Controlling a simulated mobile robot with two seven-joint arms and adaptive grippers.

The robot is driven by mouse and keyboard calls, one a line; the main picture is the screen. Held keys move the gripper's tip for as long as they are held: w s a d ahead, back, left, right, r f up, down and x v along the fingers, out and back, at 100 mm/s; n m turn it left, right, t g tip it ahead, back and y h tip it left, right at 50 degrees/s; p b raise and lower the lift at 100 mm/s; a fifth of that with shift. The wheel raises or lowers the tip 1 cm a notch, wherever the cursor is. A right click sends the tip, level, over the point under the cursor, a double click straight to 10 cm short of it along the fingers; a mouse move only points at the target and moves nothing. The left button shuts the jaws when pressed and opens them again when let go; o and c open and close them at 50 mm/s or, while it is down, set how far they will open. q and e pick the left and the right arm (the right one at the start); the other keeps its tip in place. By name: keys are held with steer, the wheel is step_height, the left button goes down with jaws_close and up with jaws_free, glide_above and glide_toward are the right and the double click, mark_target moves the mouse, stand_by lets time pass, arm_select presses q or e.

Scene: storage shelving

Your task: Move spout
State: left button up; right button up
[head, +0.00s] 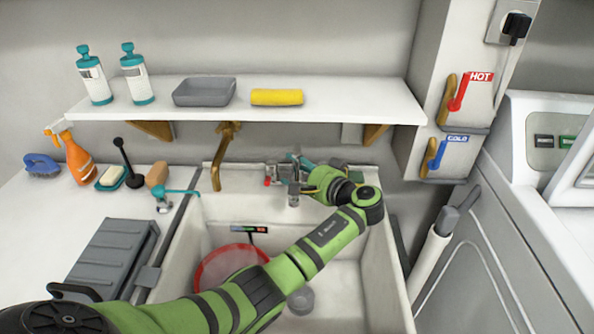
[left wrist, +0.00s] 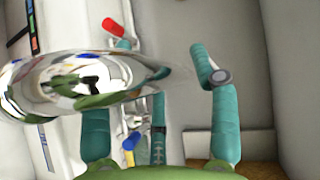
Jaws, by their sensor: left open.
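A chrome tap with a spout (head: 293,196) stands at the back of the white sink, with a small red handle (head: 267,182) on its left. My left gripper (head: 298,166) is open, with its teal fingers at the tap; the wrist and fingers hide part of it. In the left wrist view the shiny spout (left wrist: 70,82) looms large from the left and covers part of the left finger. The right finger (left wrist: 217,95) is apart from it. A red handle (left wrist: 113,27) and a blue handle (left wrist: 131,141) also show there. I cannot tell whether a finger touches the spout.
A shelf (head: 340,104) with bottles, a grey tray and a yellow sponge overhangs the sink (head: 385,270). A brass bracket-like piece (head: 217,172) hangs left of the tap. A red round item (head: 215,262) lies in the sink. HOT (head: 458,92) and COLD (head: 438,152) levers are at right.

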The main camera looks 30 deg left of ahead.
arm_select(q)
steer(key=v, duration=1.2)
